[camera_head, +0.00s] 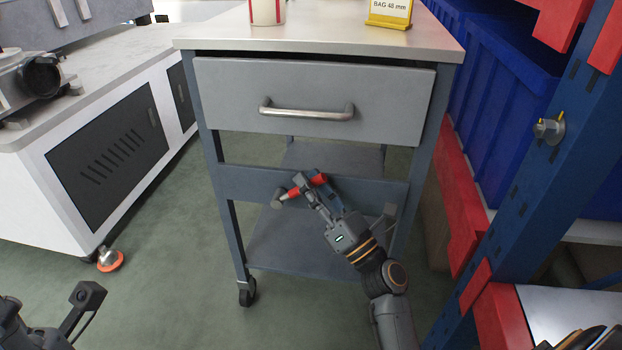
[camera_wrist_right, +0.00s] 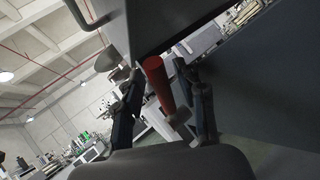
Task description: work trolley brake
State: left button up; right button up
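The work trolley (camera_head: 230,178) stands ahead, with a grey drawer (camera_head: 315,85), a bar handle and blue-grey legs. A brake lever with a red grip (camera_head: 320,179) sits at its front crossbar. In the head view the grip lies tilted, with a grey end at its lower left. My right gripper (camera_head: 304,187) is at the lever, one finger crossing in front of the red grip. In the right wrist view the red grip (camera_wrist_right: 159,84) lies between the two fingers (camera_wrist_right: 165,95), with gaps showing beside it. My left gripper (camera_head: 85,298) shows only partly at the lower left.
A white cabinet (camera_head: 55,220) with dark vents stands left, an orange-based foot (camera_head: 110,260) beneath it. A blue and red rack (camera_head: 535,170) with blue bins closes off the right. A trolley caster (camera_head: 247,292) rests on the green floor. The floor between cabinet and trolley is free.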

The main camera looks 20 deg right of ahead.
jog(key=v, duration=0.7)
jog(key=shift+r, duration=0.1)
jog(key=shift+c, duration=0.2)
